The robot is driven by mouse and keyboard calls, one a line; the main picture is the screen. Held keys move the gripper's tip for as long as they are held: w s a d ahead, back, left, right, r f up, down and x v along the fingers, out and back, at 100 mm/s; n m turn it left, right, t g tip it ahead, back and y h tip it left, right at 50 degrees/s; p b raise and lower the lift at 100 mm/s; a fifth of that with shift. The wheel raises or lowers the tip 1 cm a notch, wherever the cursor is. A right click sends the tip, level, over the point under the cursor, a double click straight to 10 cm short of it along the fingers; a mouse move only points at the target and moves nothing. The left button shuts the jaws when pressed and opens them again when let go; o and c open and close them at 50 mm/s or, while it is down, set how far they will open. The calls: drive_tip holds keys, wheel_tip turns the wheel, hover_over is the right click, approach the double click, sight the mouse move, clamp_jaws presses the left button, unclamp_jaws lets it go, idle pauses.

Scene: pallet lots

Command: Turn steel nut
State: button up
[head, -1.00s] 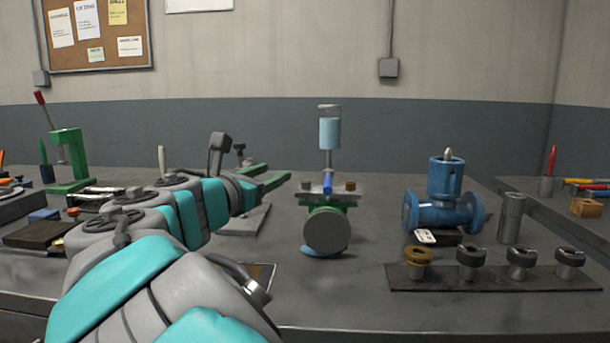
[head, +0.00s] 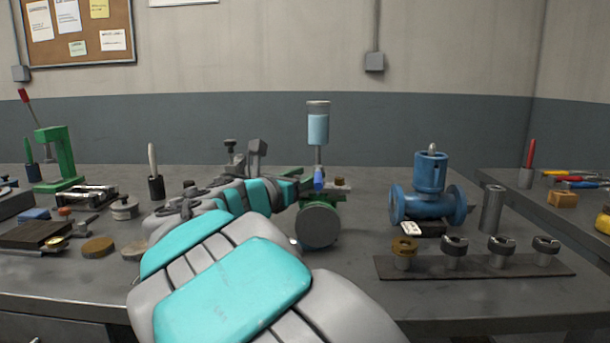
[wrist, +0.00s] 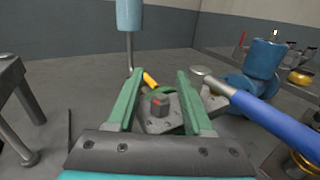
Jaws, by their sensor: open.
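The steel nut (wrist: 159,106) is a dark grey hex head with a small red mark on top. In the wrist view it stands on a grey flange plate (wrist: 178,118), between the green fingers of my gripper (wrist: 159,74). The fingers are apart, one on each side, with visible gaps to the nut. In the head view my gripper (head: 302,177) is at the left end of the plate on the green fixture (head: 319,225) and hides the steel nut. A brass nut (head: 340,181) shows at the plate's right end.
A blue-handled lever (wrist: 270,115) rises close right of my gripper. A blue valve (head: 432,195) and a strip with several capped posts (head: 475,267) are to the right.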

drive_tip(key=shift+c, duration=0.2)
clamp_jaws()
idle(0.5)
